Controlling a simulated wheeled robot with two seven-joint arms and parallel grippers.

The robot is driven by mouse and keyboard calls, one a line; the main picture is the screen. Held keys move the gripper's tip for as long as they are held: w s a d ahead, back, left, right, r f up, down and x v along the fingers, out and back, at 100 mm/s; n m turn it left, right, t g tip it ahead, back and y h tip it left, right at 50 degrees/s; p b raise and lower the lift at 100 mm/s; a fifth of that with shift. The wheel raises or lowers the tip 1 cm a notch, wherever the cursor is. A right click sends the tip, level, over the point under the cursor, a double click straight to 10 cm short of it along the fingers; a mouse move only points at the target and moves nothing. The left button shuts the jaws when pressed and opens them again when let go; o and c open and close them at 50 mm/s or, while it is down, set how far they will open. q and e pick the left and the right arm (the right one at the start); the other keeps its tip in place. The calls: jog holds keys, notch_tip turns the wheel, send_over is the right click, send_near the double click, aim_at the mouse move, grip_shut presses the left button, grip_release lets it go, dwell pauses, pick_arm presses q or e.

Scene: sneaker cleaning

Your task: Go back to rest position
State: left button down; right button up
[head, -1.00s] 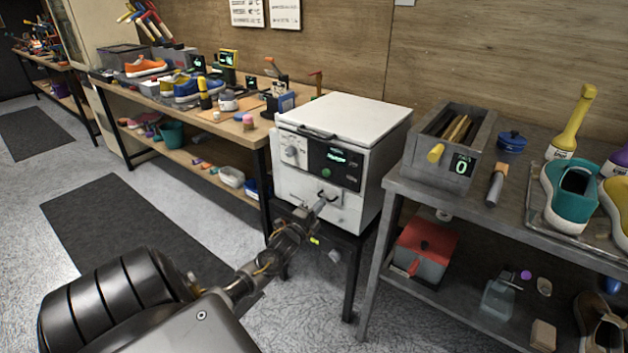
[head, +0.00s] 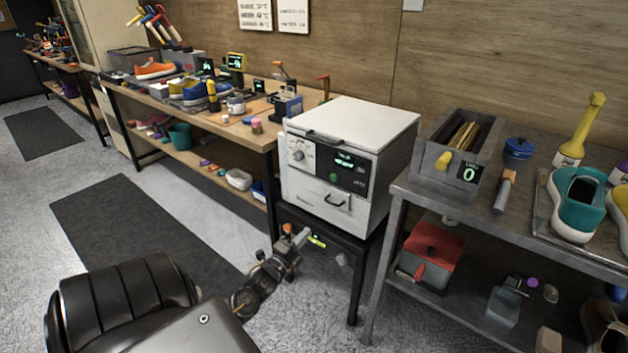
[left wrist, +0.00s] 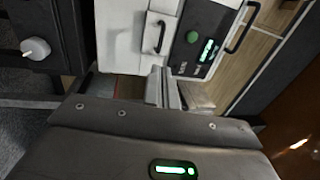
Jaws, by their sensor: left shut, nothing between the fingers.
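My left gripper (head: 298,237) is in front of the black stand, below and a little left of the white machine's drawer handle. It is shut and empty, and apart from the machine. In the left wrist view its fingers (left wrist: 163,88) are together, with the white machine (left wrist: 125,35) beyond them. In the head view the white machine (head: 352,150) has its lid down and its lower drawer closed. My right gripper is not in view.
The machine's black stand (head: 322,228) is just behind the gripper. A metal table (head: 425,205) with a grey box (head: 435,175) and a teal shoe (head: 577,208) is at right. A wooden bench (head: 235,130) holds tools and shoes at left. Open floor with a dark mat (head: 130,235) lies at left.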

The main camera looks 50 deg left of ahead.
pick_arm(q)
jog(key=shift+v, duration=0.85)
